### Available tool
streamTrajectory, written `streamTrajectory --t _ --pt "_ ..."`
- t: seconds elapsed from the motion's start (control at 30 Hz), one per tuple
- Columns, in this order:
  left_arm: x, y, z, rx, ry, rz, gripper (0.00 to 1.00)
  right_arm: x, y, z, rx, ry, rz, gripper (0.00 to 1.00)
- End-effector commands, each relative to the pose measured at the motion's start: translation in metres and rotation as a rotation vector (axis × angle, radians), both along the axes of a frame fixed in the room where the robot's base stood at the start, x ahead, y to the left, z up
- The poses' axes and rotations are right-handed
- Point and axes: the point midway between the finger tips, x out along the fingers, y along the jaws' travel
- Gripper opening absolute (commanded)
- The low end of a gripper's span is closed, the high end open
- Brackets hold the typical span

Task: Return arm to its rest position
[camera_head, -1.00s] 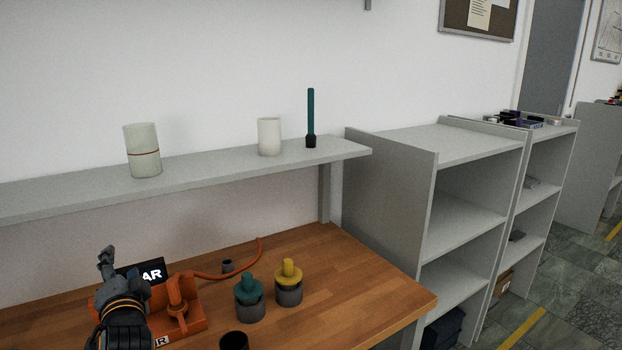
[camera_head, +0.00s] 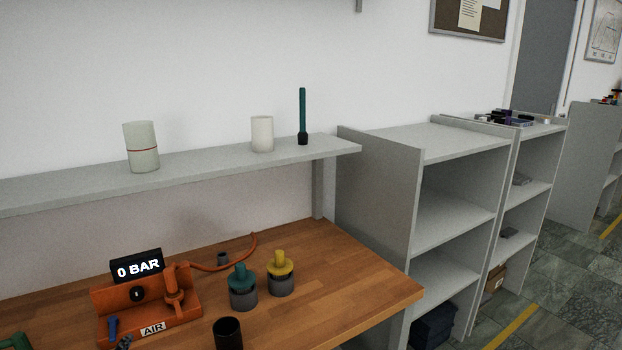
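Neither of my grippers can be made out in the head view. A small dark piece (camera_head: 125,342) shows at the bottom edge in front of the orange air station, and I cannot tell what it is. The orange air station (camera_head: 188,309) stands on the wooden bench, with a black display (camera_head: 137,267) reading "0 BAR", an "AIR" label and an orange hose (camera_head: 222,265). A small blue part (camera_head: 113,328) stands at its front left.
On the wooden bench (camera_head: 345,262) are a teal-topped plunger (camera_head: 243,287), a yellow-topped one (camera_head: 280,274), a black cup (camera_head: 228,334) and a green item (camera_head: 15,342). The wall shelf (camera_head: 210,164) above holds two pale cylinders and a teal stick. Grey shelving (camera_head: 465,145) stands to the right.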

Motion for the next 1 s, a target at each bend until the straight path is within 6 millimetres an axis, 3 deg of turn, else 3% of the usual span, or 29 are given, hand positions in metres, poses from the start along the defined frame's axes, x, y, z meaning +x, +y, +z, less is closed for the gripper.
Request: streamTrajectory --t 0.2,0.3,0.5,0.7,1.0 --pt "-0.093 -0.046 -0.09 -0.282 0.25 0.006 0.56 -0.009 -0.003 -0.001 -0.004 0.012 0.001 0.56" --pt "-0.137 -0.066 -0.117 -0.396 0.363 0.026 0.56 -0.009 -0.004 0.0 -0.005 0.013 0.002 0.56" --pt "-0.21 -0.097 -0.147 -0.548 0.546 0.067 0.56 -0.01 -0.008 -0.001 -0.01 0.014 0.003 0.56" --pt "-0.273 -0.12 -0.161 -0.656 0.706 0.114 0.56 -0.01 -0.009 -0.001 -0.012 0.015 0.004 0.56" --pt "-0.252 -0.121 -0.253 -0.645 0.726 0.119 0.56 -0.01 -0.009 -0.014 -0.012 0.015 0.004 0.56"
